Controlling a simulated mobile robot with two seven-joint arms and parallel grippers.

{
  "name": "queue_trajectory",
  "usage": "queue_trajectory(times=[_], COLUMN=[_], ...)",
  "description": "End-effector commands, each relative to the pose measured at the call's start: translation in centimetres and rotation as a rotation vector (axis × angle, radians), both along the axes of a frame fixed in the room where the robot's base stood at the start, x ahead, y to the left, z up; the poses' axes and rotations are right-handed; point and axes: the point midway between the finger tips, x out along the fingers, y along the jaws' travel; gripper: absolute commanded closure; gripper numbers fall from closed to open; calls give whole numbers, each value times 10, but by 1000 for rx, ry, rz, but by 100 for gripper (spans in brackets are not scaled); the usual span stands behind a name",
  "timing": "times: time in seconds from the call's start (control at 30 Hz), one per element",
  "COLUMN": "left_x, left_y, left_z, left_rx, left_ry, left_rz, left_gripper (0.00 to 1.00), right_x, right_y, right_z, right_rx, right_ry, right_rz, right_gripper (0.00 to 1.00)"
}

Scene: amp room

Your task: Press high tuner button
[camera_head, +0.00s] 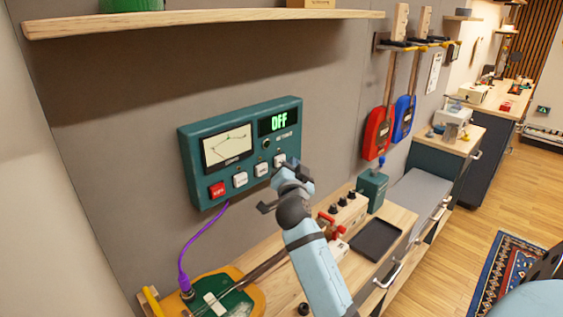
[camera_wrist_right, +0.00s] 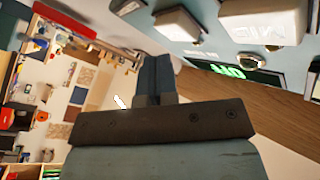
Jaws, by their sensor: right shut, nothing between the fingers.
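A dark teal tuner box (camera_head: 245,150) hangs on the grey wall. Its green display (camera_head: 279,121) reads OFF. A red button (camera_head: 217,190) and three white buttons run along its lower edge. The rightmost white button (camera_head: 280,160), taken as the high one, is right by my right gripper (camera_head: 283,172). In the right wrist view, that button (camera_wrist_right: 178,28) and the one labelled MID (camera_wrist_right: 265,22) show at the top. My right gripper (camera_wrist_right: 156,78) is shut and empty there, beside the rightmost button; contact cannot be told. My left gripper is out of view.
A wooden bench below holds a yellow-green guitar body (camera_head: 225,297), a purple cable (camera_head: 185,250), a box with black knobs (camera_head: 345,212) and a dark tray (camera_head: 376,240). A wooden shelf (camera_head: 200,18) juts out above. Red and blue guitars (camera_head: 378,132) hang right.

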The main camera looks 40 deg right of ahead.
Motion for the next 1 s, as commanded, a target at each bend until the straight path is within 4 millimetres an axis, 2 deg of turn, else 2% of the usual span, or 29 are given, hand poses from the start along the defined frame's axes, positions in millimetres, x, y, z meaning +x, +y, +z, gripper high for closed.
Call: queue_trajectory(times=[0.63,1.0], left_x=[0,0], left_y=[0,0], left_z=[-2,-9], left_rx=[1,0], left_ry=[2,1], left_rz=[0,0], left_gripper=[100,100], right_x=[0,9], right_y=[0,1], right_z=[0,0], right_rx=[0,0], right_ry=[0,0], right_rz=[0,0], right_gripper=[100,100])
